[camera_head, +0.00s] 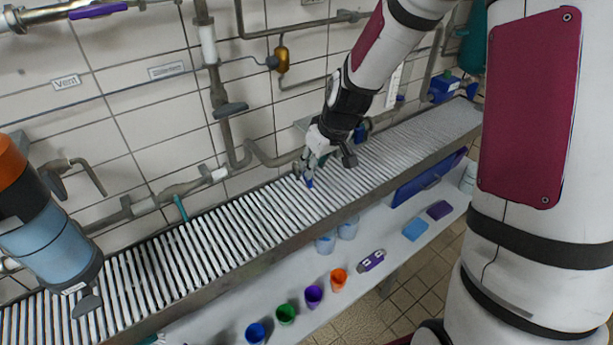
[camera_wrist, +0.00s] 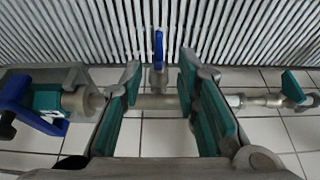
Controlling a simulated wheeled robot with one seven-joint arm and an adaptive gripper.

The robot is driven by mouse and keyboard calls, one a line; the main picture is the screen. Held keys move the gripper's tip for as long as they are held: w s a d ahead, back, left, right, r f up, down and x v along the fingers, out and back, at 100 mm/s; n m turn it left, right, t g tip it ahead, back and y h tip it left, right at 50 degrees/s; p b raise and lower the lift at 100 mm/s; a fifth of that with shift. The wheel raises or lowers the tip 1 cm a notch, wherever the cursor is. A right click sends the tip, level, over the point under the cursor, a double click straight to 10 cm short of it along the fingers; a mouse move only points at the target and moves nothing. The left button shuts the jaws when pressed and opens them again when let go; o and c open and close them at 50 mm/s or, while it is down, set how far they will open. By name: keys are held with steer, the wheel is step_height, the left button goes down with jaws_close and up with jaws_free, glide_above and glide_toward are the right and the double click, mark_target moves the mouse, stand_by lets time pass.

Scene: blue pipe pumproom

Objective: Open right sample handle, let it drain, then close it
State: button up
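My gripper (camera_head: 308,172) is over the slatted grate by the tiled wall. In the wrist view my gripper (camera_wrist: 160,68) is open, with teal finger pads apart. A small blue handle (camera_wrist: 158,48) on a grey pipe fitting shows between the fingertips, and no contact is visible. A blue tip, apparently this handle, shows below the fingers in the head view (camera_head: 309,183). A teal handle (camera_wrist: 292,86) sits on the same pipe run, and it also shows in the head view (camera_head: 180,208). I cannot tell which is the right sample handle. No flow is visible.
A larger blue-handled fitting (camera_wrist: 35,108) is close beside the left finger in the wrist view. Pipes (camera_head: 262,155) run along the wall behind the grate (camera_head: 240,222). Coloured cups, including an orange cup (camera_head: 338,279), stand on a lower shelf (camera_head: 400,262).

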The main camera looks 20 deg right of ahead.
mark_target(309, 187)
steer(key=x, duration=0.7)
steer(key=shift+f, duration=0.15)
steer(key=shift+c, duration=0.3)
jaws_close()
